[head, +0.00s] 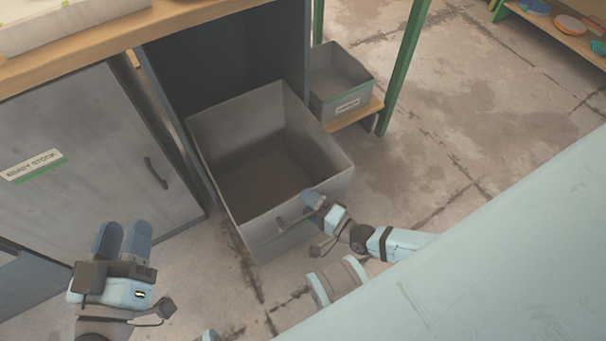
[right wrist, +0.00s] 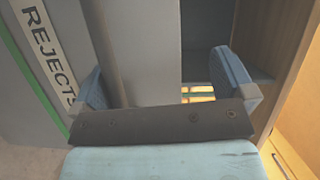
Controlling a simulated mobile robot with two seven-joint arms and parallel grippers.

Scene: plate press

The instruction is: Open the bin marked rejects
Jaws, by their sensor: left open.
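The grey rejects bin (head: 225,195) is pulled well out of its dark bay under the workbench, and its empty inside shows in the head view. Its REJECTS label (right wrist: 50,55) shows in the right wrist view. The bin's dark handle (head: 284,222) is on its front face. My right gripper (head: 313,199) is at the front face by the handle's right end. In the right wrist view, its fingers (right wrist: 165,85) are wide apart, with a grey bar near the left finger. My left gripper (head: 122,236) is open and empty, in front of the ready stock door.
A closed cabinet door with a READY STOCK label (head: 33,165) stands left of the bin. A small grey labelled box (head: 341,103) sits on a low wooden shelf to the right, by a green table leg (head: 403,65). The floor right of the bin is clear.

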